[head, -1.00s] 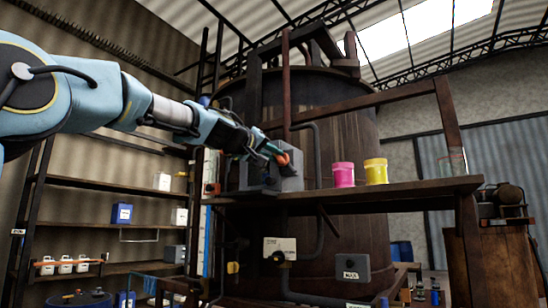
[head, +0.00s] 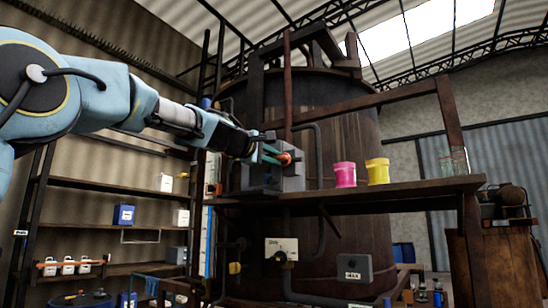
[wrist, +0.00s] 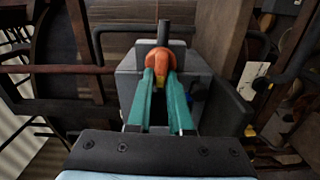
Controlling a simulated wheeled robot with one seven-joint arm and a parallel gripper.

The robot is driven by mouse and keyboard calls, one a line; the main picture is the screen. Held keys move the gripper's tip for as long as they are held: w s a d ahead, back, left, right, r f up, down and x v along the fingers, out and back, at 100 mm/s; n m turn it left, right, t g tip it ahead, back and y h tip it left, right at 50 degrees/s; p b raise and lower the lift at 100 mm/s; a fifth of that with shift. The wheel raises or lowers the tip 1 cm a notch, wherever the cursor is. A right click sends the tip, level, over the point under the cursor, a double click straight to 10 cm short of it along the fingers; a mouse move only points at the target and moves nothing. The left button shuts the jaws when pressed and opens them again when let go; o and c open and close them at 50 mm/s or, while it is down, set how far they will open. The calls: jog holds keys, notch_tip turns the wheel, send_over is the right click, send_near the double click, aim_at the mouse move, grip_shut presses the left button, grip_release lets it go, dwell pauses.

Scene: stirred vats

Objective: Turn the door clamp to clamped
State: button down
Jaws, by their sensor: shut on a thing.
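The door clamp is an orange knob (wrist: 158,66) on the front of a grey box (wrist: 128,66). In the head view the orange knob (head: 285,158) shows at the fingertips, and the grey box (head: 293,180) sits on the wooden shelf against the vat. My gripper (wrist: 160,82) has its two green fingers closed on either side of the orange knob. In the head view my gripper (head: 275,155) reaches the box from the left. The fingers hide part of the knob's lower side.
A pink tub (head: 345,174), a yellow tub (head: 377,171) and a clear glass (head: 455,161) stand on the shelf (head: 410,190) right of the box. A dark pipe (head: 319,150) runs close to the box's right. The big wooden vat (head: 350,120) rises behind.

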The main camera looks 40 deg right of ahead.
jog(key=shift+n, duration=0.5)
jog(key=c, duration=0.8)
grip_release()
jog(key=shift+f, duration=0.1)
jog(key=shift+b+v, duration=3.4)
jog(key=shift+v, duration=2)
